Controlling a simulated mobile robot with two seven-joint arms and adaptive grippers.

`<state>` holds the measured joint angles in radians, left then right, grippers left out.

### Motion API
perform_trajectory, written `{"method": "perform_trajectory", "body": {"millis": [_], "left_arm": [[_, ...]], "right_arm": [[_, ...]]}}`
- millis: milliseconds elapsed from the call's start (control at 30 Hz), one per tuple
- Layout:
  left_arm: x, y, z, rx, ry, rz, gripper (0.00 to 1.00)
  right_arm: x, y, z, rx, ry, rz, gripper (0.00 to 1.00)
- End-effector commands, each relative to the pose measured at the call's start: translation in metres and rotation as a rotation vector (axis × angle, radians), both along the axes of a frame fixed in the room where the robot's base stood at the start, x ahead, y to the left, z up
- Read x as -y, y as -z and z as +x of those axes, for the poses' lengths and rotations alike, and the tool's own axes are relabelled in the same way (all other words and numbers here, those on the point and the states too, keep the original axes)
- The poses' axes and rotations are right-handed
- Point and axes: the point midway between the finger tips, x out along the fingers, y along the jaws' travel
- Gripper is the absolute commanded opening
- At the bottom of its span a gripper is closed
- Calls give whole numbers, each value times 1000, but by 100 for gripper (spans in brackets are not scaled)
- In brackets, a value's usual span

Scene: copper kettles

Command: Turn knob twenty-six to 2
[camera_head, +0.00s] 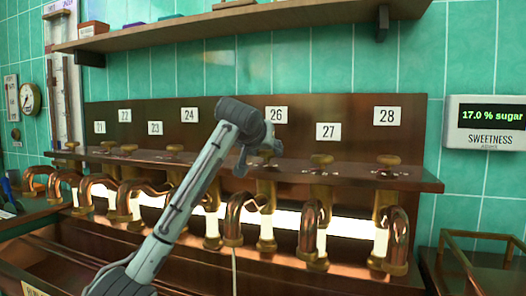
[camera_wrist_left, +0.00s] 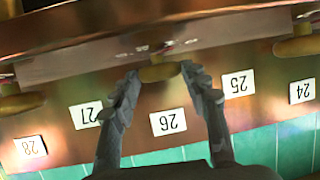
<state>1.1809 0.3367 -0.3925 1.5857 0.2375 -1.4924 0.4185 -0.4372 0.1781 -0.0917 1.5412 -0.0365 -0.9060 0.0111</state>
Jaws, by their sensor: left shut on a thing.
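The label 26 (camera_head: 276,115) is on the copper back panel, above a shelf-like ledge with brass knobs. My left gripper (camera_head: 262,155) reaches over the ledge below this label and largely hides knob twenty-six in the head view. In the left wrist view, which is upside down, knob twenty-six (camera_wrist_left: 160,73) is a brass bar between the two fingertips of my left gripper (camera_wrist_left: 161,76), with the label 26 (camera_wrist_left: 168,122) nearby. The gripper is shut on this knob. Small white marks beside the knob are too blurred to read. My right gripper is not in view.
Knob 27 (camera_head: 321,160) and knob 28 (camera_head: 388,160) stand to the right on the ledge (camera_head: 425,182). Curved copper pipes (camera_head: 312,232) hang below. A wooden shelf (camera_head: 250,22) runs above. A display (camera_head: 492,123) reads 17.0 % sugar.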

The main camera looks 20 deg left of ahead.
Motion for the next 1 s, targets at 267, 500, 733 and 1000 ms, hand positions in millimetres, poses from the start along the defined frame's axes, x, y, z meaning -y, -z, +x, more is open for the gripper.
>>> {"method": "perform_trajectory", "body": {"millis": [267, 500, 733, 1000], "left_arm": [[10, -1, 2, -1, -260, -1, 16], [14, -1, 4, -1, -467, 0, 16], [17, -1, 7, 0, -613, 1, 16], [17, -1, 8, 0, -705, 1, 16]], "right_arm": [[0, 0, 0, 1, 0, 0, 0], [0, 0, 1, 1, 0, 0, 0], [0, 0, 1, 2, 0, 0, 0], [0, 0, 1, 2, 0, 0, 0]]}}
